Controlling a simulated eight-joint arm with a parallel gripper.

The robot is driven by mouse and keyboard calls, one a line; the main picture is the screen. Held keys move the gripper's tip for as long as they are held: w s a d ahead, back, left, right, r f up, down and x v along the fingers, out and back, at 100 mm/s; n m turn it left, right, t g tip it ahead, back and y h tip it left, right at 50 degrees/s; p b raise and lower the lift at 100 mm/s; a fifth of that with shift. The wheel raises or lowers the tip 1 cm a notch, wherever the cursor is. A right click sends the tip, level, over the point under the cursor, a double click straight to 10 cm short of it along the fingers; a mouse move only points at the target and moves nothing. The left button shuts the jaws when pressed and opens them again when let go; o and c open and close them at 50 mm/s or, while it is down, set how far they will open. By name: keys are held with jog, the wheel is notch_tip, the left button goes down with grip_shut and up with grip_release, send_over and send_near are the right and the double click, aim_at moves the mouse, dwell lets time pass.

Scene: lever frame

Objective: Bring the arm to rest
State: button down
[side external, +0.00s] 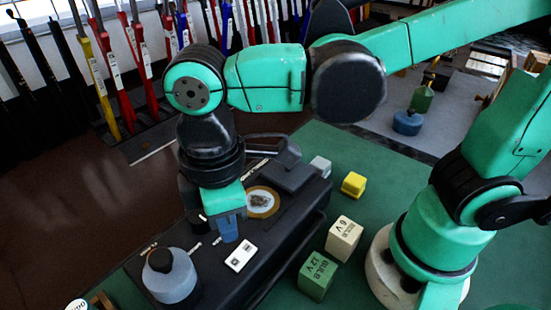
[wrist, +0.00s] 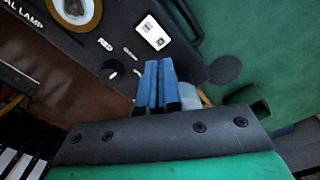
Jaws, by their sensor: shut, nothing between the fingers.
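My gripper (side external: 229,228) hangs pointing down over the black lamp box, its blue fingers shut with nothing between them. In the wrist view the two blue fingers (wrist: 158,84) lie side by side over the box's edge. The black lamp box (side external: 212,272) has a gold-ringed round window (side external: 262,201) and a white switch plate (side external: 240,256). The switch plate also shows in the wrist view (wrist: 153,32), near lettering that reads RED. I cannot tell the exact height of the fingertips above the box.
A grey-blue round object with a dark top (side external: 171,277) stands at the box's near end. A green bulb block (side external: 317,274), cream bulb block (side external: 343,238), yellow block (side external: 354,184) and grey block (side external: 320,166) sit right of the box. Coloured levers (side external: 115,85) stand behind.

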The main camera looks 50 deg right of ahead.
jog(key=shift+r, duration=0.4)
jog(key=w+d+m+t, duration=0.1)
jog(key=d+m, duration=0.1)
jog(key=d, duration=0.1)
jog(key=w+d+m+t, duration=0.1)
jog(key=d+m, duration=0.1)
jog(key=d, duration=0.1)
jog(key=w+d+m+t+y, duration=0.1)
jog(key=w+d+m, duration=0.1)
jog(key=d, duration=0.1)
jog(key=shift+w+d+m+t, duration=0.1)
jog(key=shift+m+t, duration=0.2)
jog(key=d+m+t, duration=0.1)
jog(key=d, duration=0.1)
jog(key=d+m+t, duration=0.1)
jog(key=d+m, duration=0.1)
jog(key=d, duration=0.1)
jog(key=w+d+m+t+h, duration=0.1)
jog(key=d+m, duration=0.1)
jog(key=d, duration=0.1)
jog(key=shift+w+t, duration=0.1)
jog(key=shift+t, duration=0.2)
